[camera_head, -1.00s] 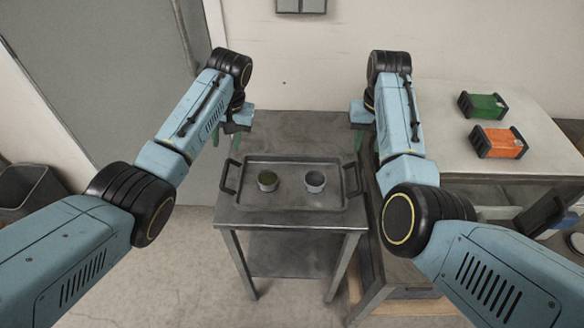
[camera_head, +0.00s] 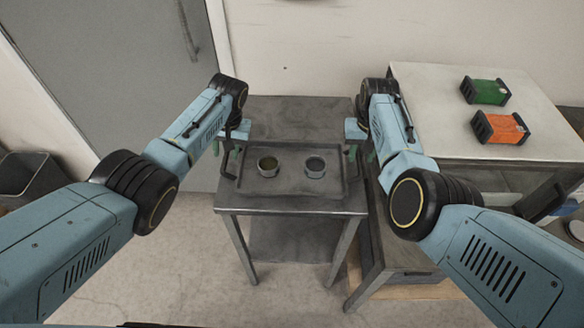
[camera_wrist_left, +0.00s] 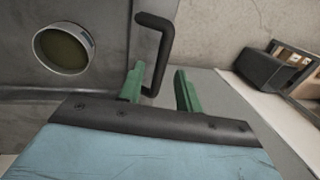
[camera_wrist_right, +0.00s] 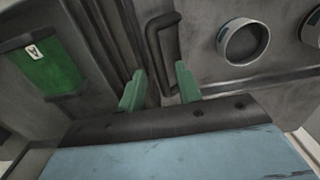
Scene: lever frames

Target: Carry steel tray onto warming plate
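The steel tray (camera_head: 290,184) is grey with a raised rim and a dark handle at each end. It lies on a small steel table and holds two round cups, the left cup (camera_head: 267,165) and the right cup (camera_head: 315,167). My left gripper (camera_wrist_left: 160,88) is open, with its green fingers on either side of the left handle (camera_wrist_left: 158,45). My right gripper (camera_wrist_right: 160,88) is open, with its fingers on either side of the right handle (camera_wrist_right: 154,45). I cannot see contact with either handle. I cannot surely tell which surface is the warming plate.
The steel table (camera_head: 290,206) has bare surface behind the tray. A pale worktop (camera_head: 440,110) at the right bears a green box (camera_head: 486,91) and an orange box (camera_head: 500,128). A dark lower unit (camera_head: 395,235) stands right of the steel table. A bin (camera_head: 30,172) is at the far left.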

